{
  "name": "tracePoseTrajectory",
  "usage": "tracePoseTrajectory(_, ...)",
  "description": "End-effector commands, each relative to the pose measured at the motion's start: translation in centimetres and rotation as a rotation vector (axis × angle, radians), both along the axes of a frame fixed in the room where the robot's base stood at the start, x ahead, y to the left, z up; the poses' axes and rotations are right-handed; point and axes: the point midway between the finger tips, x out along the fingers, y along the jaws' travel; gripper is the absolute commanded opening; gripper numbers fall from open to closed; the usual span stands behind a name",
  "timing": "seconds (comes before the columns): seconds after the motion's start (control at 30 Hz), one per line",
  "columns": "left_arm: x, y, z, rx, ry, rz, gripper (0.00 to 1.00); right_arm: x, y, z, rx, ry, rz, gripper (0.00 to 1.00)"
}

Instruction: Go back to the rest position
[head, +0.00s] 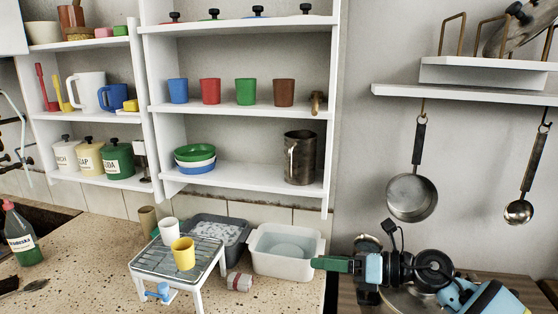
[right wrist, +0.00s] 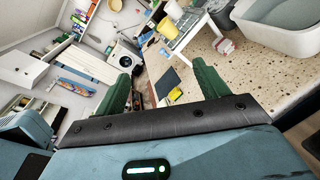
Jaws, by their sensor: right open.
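My right gripper (head: 318,263) reaches in from the right in the head view, its green fingers pointing left beside the white basin. In the right wrist view my right gripper (right wrist: 165,82) has its two green fingers wide apart, with nothing held between them. My left gripper shows in neither view.
The white basin (head: 286,268) and a grey basin (head: 236,229) stand on the speckled counter. A wire rack stand (head: 150,265) carries a yellow cup (head: 183,260) and a white cup (head: 169,237). A pan (head: 411,197) and ladle (head: 518,212) hang at the right.

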Motion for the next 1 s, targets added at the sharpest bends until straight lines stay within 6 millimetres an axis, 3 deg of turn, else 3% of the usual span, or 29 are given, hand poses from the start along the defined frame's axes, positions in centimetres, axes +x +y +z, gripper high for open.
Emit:
tracePoseTrajectory(0.07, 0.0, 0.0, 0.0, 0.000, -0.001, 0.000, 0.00, -1.1, 1.6, 0.5, 0.204, 0.068, -0.063, 0.73)
tracePoseTrajectory(0.17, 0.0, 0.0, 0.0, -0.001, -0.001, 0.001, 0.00, -1.8, 1.9, 1.2, 0.446, 0.168, -0.171, 0.73)
tracePoseTrajectory(0.3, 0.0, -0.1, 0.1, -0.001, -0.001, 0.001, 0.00, -2.5, 0.2, 0.8, 0.762, 0.346, -0.361, 0.73)
tracePoseTrajectory(0.43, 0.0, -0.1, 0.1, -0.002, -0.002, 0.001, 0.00, -3.3, -2.7, -1.5, 1.021, 0.541, -0.573, 0.73)
tracePoseTrajectory(0.57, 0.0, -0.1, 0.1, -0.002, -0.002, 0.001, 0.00, -5.1, -6.2, -5.8, 1.238, 0.758, -0.819, 0.73)
tracePoseTrajectory(0.67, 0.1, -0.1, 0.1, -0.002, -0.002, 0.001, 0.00, -7.6, -8.7, -9.9, 1.374, 0.934, -1.030, 0.73)
tracePoseTrajectory(0.77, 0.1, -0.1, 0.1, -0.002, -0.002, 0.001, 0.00, -11.2, -10.7, -14.5, 1.476, 1.114, -1.257, 0.73)
tracePoseTrajectory(0.9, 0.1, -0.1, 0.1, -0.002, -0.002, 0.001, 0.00, -18.1, -12.5, -20.1, 1.556, 1.361, -1.585, 0.73)
tracePoseTrajectory(1.0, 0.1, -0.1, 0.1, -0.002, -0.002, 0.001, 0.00, -22.7, -13.0, -22.8, 1.567, 1.498, -1.782, 0.73)
